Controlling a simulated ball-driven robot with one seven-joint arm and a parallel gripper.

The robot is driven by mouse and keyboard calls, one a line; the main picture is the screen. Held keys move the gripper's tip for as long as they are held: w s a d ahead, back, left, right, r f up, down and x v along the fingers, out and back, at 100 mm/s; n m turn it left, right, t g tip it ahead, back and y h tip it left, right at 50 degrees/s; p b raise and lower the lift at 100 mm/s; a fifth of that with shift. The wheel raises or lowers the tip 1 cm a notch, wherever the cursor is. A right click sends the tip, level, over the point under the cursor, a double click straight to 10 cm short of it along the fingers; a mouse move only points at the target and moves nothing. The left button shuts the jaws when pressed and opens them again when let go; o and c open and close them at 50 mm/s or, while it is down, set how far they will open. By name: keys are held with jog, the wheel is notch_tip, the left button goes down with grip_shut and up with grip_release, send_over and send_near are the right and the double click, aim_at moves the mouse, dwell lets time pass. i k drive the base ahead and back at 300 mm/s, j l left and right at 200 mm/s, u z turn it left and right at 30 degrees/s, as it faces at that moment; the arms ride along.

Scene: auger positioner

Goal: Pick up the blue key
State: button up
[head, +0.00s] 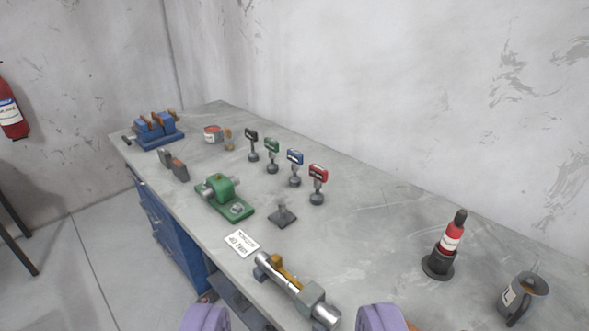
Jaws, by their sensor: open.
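The blue key (295,159) stands upright on a small dark round stand on the grey workbench. It is in a row of similar keys, between the green key (272,147) on its left and the red key (318,175) on its right. A black key (251,136) stands at the row's left end. My gripper (293,318) shows as two purple fingers at the bottom edge, wide apart and open. It is well short of the blue key, on the near side of the bench. The lower parts of the fingers are cut off.
A metal cylinder device (297,287) lies near my fingers. A green machine (225,197), a small dark stand (282,214) and a white card (241,243) lie before the keys. A blue vise (157,130) is far left; a red bottle (450,236) and mug (522,297) stand right.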

aim_at(293, 156)
jog(key=j, duration=0.8)
jog(key=k+j, duration=0.1)
jog(key=j, duration=0.7)
jog(key=i+j+z, duration=0.35)
jog(key=i, duration=0.6)
jog(key=i+j+z, duration=0.4)
jog(key=i+j, duration=0.3)
jog(key=i, duration=0.25)
jog(key=i+j+z, duration=0.35)
jog(key=i+j, duration=0.45)
jog(key=j, duration=0.15)
